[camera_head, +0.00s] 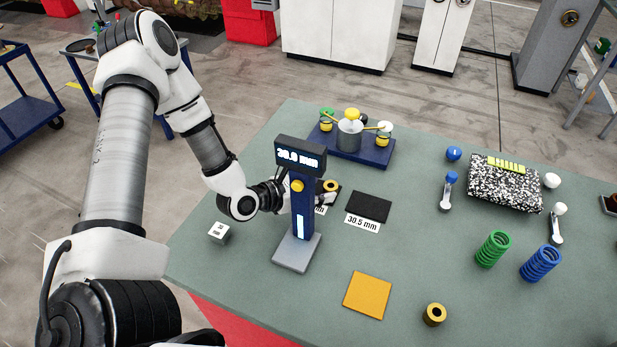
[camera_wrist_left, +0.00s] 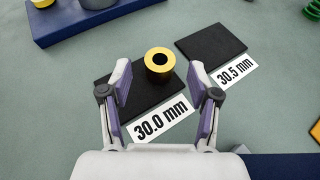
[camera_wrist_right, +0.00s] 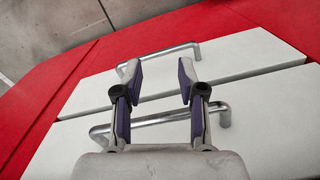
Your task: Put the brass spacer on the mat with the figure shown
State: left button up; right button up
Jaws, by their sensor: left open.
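A brass spacer (camera_wrist_left: 160,64), a short yellow ring with a dark hole, stands upright on the black mat (camera_wrist_left: 122,88) labelled 30.0 mm; it also shows in the head view (camera_head: 331,186). My left gripper (camera_wrist_left: 160,73) is open, its fingertips on either side of the spacer with gaps showing. A second black mat (camera_head: 369,206) labelled 30.5 mm lies to the right. The blue gauge post (camera_head: 303,205) has a lit display (camera_head: 299,158) reading about 30 mm; its last digit is unclear. My right gripper (camera_wrist_right: 158,80) is open and empty above white drawer fronts.
Another brass ring (camera_head: 434,314) and an orange mat (camera_head: 367,295) lie at the front. A white cube (camera_head: 219,233) is left of the gauge. A blue stand (camera_head: 351,145) is behind; green (camera_head: 493,249) and blue springs (camera_head: 540,263) stand right.

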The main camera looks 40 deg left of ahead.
pick_arm(q)
jog(key=p+v, duration=0.1)
jog(key=v, duration=0.3)
jog(key=shift+a+r, duration=0.1)
jog(key=shift+a, duration=0.1)
jog(key=shift+s+r, duration=0.1)
jog(key=shift+s, duration=0.35)
